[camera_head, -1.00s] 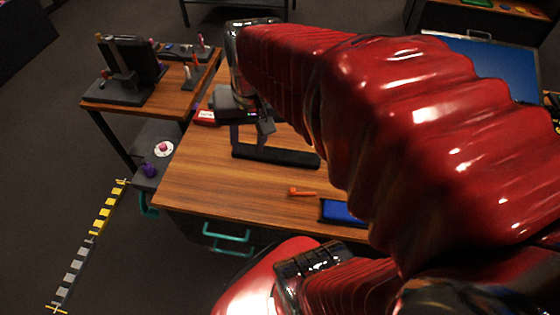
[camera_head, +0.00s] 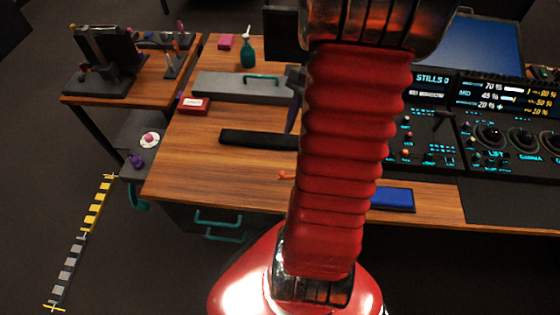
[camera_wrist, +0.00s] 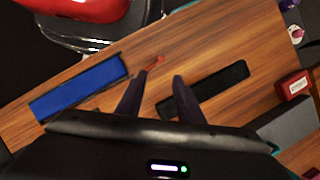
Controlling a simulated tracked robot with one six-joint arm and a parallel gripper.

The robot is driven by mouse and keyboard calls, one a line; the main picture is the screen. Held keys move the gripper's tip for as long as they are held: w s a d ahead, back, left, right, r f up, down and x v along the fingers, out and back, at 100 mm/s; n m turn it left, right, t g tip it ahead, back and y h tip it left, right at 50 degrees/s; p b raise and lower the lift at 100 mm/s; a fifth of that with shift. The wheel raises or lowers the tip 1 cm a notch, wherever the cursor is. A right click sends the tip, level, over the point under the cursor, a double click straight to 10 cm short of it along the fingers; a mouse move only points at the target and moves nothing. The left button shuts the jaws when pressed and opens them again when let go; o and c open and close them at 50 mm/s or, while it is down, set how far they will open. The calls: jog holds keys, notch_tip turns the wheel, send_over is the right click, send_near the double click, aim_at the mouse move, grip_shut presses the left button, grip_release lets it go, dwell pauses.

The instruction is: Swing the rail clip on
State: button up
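I cannot tell for sure which thing is the rail clip. A small orange-red piece (camera_head: 285,176) lies on the wooden desk, partly hidden by my arm in the head view. It also shows in the wrist view (camera_wrist: 155,62), just beyond my fingertips. A long black bar (camera_head: 258,138) lies flat on the desk behind it. The bar shows in the wrist view (camera_wrist: 225,80) to the right of my fingers. My gripper (camera_wrist: 159,76) is open and empty, its two dark fingers spread above the desk and apart from both things. In the head view my arm hides most of it.
A blue pad (camera_head: 392,199) lies near the desk's front edge. A grey case (camera_head: 225,87) with a teal handle, a red-and-white box (camera_head: 194,105) and a green bottle (camera_head: 248,52) stand further back. Lit control panels (camera_head: 510,125) fill the right. Bare wood lies at front left.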

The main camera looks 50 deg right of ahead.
aim_at(282, 173)
dwell(0.3)
jog(key=x, duration=1.4)
jog(key=shift+d, duration=0.1)
jog(key=shift+r, duration=0.1)
jog(key=shift+c, duration=0.7)
grip_shut()
jog(key=shift+a, duration=0.2)
jog(key=shift+d, duration=0.2)
